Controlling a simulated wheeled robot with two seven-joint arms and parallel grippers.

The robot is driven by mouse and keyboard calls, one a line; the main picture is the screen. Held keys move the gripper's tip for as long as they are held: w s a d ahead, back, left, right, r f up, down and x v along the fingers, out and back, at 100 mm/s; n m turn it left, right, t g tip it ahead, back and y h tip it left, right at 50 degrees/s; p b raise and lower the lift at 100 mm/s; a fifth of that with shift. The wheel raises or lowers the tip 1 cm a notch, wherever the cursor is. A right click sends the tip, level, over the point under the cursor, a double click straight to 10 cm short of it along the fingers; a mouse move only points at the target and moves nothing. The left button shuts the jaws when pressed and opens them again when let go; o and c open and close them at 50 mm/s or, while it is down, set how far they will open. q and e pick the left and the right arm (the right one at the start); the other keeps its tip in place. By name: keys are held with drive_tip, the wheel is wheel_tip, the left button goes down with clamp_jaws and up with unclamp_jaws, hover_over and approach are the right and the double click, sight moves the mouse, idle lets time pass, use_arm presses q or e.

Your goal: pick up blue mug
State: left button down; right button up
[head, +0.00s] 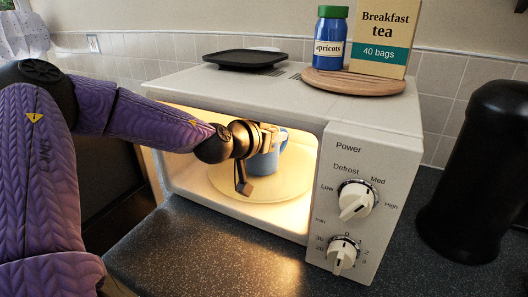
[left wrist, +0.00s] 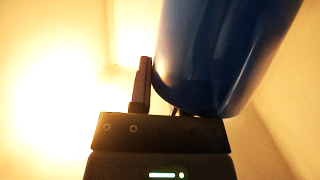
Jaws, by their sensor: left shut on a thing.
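The blue mug (head: 266,163) is inside the lit microwave (head: 328,121), over its round plate (head: 287,187). My left gripper (head: 254,137) reaches in through the open front and is shut on the mug. The gripper and wrist cover the left part of the mug in the head view. In the left wrist view the mug (left wrist: 223,55) fills the upper middle and right, tilted in the picture, against a finger of my left gripper (left wrist: 160,88). I cannot tell whether the mug's base touches the plate. My right gripper is not in view.
On the microwave's top are a dark tray (head: 245,59), a round wooden board (head: 353,82), an apricots jar (head: 330,40) and a tea box (head: 383,38). A black cylinder (head: 478,170) stands at right. The speckled counter (head: 215,262) in front is clear.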

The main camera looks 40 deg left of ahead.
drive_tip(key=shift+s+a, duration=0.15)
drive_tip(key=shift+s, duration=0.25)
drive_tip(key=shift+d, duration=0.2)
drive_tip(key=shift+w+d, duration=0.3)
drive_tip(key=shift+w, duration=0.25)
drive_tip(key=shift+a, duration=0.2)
